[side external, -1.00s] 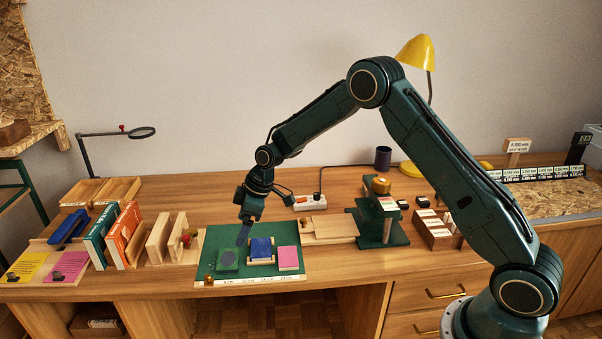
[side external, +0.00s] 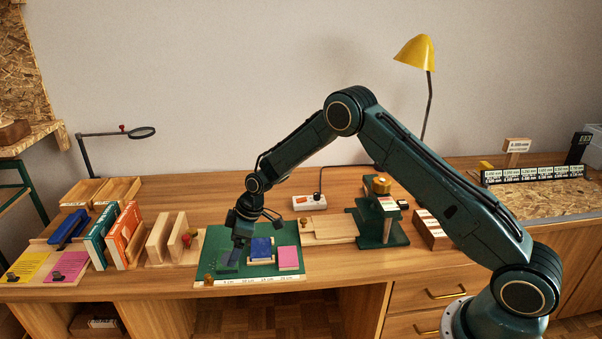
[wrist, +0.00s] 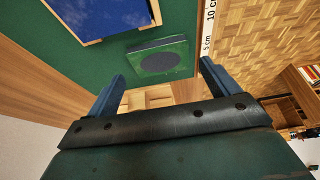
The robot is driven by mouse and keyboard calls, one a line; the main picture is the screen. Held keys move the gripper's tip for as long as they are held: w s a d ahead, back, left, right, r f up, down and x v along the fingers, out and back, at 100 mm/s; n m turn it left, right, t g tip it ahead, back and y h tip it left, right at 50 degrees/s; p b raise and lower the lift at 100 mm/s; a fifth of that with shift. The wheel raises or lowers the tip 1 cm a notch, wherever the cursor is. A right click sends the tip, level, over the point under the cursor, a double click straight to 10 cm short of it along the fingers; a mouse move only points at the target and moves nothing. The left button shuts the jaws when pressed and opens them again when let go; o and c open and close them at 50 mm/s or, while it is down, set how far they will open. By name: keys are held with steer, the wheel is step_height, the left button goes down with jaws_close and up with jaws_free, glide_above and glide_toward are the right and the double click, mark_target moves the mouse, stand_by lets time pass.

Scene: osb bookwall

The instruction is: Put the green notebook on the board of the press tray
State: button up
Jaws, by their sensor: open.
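The green notebook (wrist: 160,62), with a dark round patch on its top, lies on the green cutting mat (wrist: 105,52). In the side view my gripper mostly hides it. My gripper (side external: 231,260) is low over the mat's left part, pointing down. In the wrist view my gripper (wrist: 161,74) is open, its two blue fingers apart, with the notebook beyond and between their tips. The fingers do not visibly touch it. The press tray's pale wooden board (side external: 336,228) lies flat to the right, beside the green press (side external: 380,228).
A blue notebook (side external: 261,247) on a wooden holder and a pink pad (side external: 288,257) lie close to the right on the mat. Wooden dividers (side external: 158,240) and an orange book (side external: 124,236) stand at left. A white power strip (side external: 308,202) lies behind.

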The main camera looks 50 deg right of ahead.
steer(key=shift+x, duration=2)
steer(key=c, duration=0.8)
